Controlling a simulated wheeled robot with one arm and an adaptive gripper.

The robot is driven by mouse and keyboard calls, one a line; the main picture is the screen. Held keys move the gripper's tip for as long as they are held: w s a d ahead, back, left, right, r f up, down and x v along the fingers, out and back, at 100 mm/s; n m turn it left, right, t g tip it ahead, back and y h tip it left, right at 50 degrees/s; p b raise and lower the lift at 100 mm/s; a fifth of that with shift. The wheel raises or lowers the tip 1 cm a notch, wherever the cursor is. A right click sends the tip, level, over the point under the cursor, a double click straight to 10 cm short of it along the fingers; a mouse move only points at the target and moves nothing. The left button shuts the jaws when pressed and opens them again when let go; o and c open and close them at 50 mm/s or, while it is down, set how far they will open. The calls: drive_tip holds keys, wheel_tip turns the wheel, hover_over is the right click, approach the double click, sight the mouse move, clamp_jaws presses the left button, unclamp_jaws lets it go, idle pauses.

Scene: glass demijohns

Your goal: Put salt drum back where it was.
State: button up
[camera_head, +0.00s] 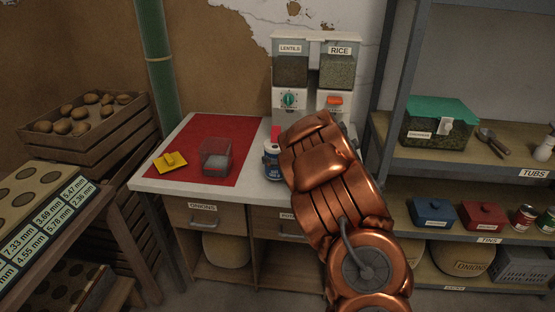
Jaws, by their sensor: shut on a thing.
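The salt drum (272,160) is a blue and white cylinder with a partly readable label. It stands upright at the counter's front, just right of the red mat (190,135). My copper arm covers its right side. My gripper (277,143) is at the drum and shut on it; its fingers are mostly hidden, with a red piece showing above the drum. Whether the drum's base touches the white counter (256,188) I cannot tell. On the mat are a clear open box (215,157) with a little pale content and a yellow lid (169,161).
Lentils (291,70) and rice (338,70) dispensers stand behind the drum. A potato crate (85,140) is at left. The mat's back half is clear.

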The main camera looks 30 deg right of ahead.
drive_tip(key=shift+f, duration=0.85)
drive_tip(key=shift+f, duration=0.15)
drive_tip(key=o, duration=1.5)
drive_tip(key=shift+o, duration=0.2)
drive_tip(key=shift+r+p, duration=0.25)
drive_tip(key=shift+p, duration=0.05)
drive_tip(key=shift+s+b, duration=0.3)
drive_tip(key=shift+s, duration=0.05)
drive_tip(key=b+v, duration=0.2)
drive_tip(key=v, duration=0.9)
drive_tip(key=shift+s+d+r, duration=0.1)
drive_tip(key=shift+s, duration=0.05)
